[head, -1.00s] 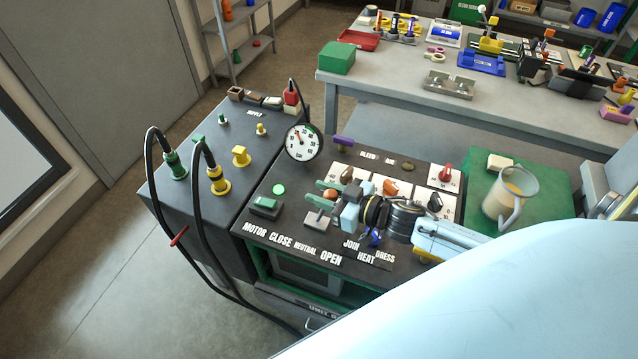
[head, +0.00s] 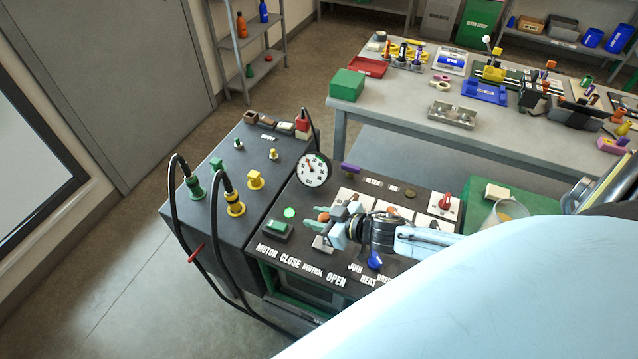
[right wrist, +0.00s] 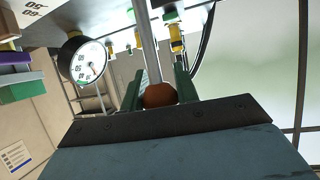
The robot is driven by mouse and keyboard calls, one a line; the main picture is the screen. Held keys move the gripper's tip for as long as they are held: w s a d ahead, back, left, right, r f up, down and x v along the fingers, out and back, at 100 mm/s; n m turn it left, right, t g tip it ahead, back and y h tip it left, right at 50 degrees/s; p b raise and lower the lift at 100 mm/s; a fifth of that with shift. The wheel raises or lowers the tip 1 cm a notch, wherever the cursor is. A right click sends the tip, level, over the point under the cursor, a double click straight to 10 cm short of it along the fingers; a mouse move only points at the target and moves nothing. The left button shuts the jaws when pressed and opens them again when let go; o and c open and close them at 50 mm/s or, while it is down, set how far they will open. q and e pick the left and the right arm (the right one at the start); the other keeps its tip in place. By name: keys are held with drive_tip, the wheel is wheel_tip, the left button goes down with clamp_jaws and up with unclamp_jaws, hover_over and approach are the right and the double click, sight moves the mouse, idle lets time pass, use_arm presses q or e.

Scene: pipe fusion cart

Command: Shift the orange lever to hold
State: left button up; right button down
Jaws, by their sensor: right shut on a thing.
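The orange lever's ball knob (head: 323,217) stands above its grey base plate on the black control panel (head: 300,262), behind the words CLOSE, NEUTRAL and OPEN. My right gripper (head: 325,218) reaches in from the right and is shut on this knob. In the right wrist view the orange knob (right wrist: 160,96) sits between the two green fingers, with a grey shaft running away from it. I cannot read a "hold" label. My left gripper is not in view.
A green push button (head: 277,230), a round gauge (head: 314,170) and a red knob (head: 446,201) are near the lever. Black hoses (head: 176,205) loop over the cart's left part. A mug (head: 505,213) stands on the green surface at right. A workbench (head: 400,124) is behind.

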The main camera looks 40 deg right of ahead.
drive_tip(key=c, duration=1.1)
unclamp_jaws()
drive_tip(key=shift+o, duration=0.2)
drive_tip(key=shift+s, duration=0.1)
drive_tip(key=v, duration=1.3)
drive_tip(key=shift+s+d, duration=0.1)
